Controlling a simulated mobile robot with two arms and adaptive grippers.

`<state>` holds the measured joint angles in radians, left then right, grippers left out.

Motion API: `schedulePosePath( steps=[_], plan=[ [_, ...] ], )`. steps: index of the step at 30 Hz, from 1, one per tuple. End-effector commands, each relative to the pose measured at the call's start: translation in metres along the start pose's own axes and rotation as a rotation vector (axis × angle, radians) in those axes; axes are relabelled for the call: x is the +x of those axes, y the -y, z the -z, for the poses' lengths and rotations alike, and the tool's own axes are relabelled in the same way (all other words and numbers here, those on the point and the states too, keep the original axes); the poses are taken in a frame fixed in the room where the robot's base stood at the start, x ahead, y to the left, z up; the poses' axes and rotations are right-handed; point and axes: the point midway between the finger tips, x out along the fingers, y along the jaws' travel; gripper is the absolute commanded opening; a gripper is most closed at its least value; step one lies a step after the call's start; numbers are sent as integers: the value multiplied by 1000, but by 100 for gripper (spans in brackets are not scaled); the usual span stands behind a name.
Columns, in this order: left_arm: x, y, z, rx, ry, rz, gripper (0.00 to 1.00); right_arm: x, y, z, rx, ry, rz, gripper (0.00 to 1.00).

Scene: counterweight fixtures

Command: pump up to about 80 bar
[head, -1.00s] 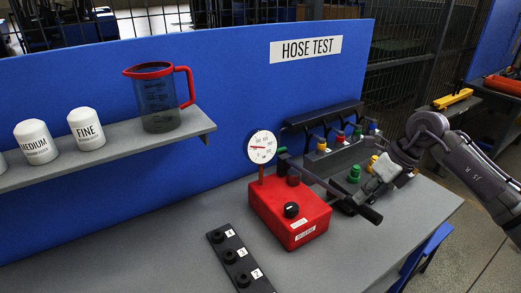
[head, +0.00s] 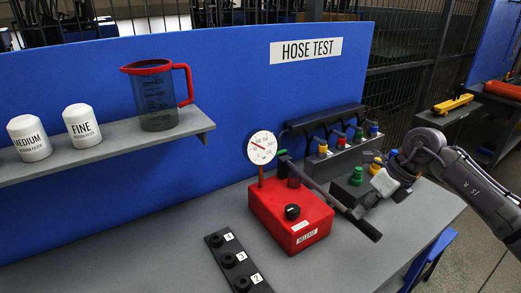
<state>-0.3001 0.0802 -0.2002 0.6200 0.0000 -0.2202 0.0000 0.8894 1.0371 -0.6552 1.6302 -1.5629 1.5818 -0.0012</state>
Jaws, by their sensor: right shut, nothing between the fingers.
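The red hand pump (head: 268,211) stands on the grey bench, with a black knob (head: 292,212) above a RELEASE label. Its round white gauge (head: 262,147) has a red needle pointing up and left; the numbers are too small to read surely. The dark pump lever (head: 328,195) slopes down to the right, ending in a black grip (head: 367,230). My right gripper (head: 358,208) is shut and empty, close to the lever just above its grip; I cannot tell whether they touch. My left gripper is not in view.
Behind the lever is a grey block with coloured hose fittings (head: 340,158) and a green fitting (head: 356,176). A black strip with numbered knobs (head: 228,259) lies left of the pump. A jug (head: 157,97) and filter canisters (head: 82,125) stand on the shelf (head: 110,148).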

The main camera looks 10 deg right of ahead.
Motion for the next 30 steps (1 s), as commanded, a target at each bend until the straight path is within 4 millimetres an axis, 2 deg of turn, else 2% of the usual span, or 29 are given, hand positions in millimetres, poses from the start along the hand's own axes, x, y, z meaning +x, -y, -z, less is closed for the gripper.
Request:
schedulePosePath(
  steps=[5, 12, 15, 30],
  plan=[
    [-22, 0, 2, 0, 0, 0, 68, -26, -9, -9, 0, 2, 0, 0],
    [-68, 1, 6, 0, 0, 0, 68, -82, -28, -27, -1, 2, 1, 0],
    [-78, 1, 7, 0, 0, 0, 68, -95, -32, -31, 0, 1, 1, 0],
    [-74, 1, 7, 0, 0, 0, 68, -90, -35, -32, -4, 9, -12, 0]
  ],
)
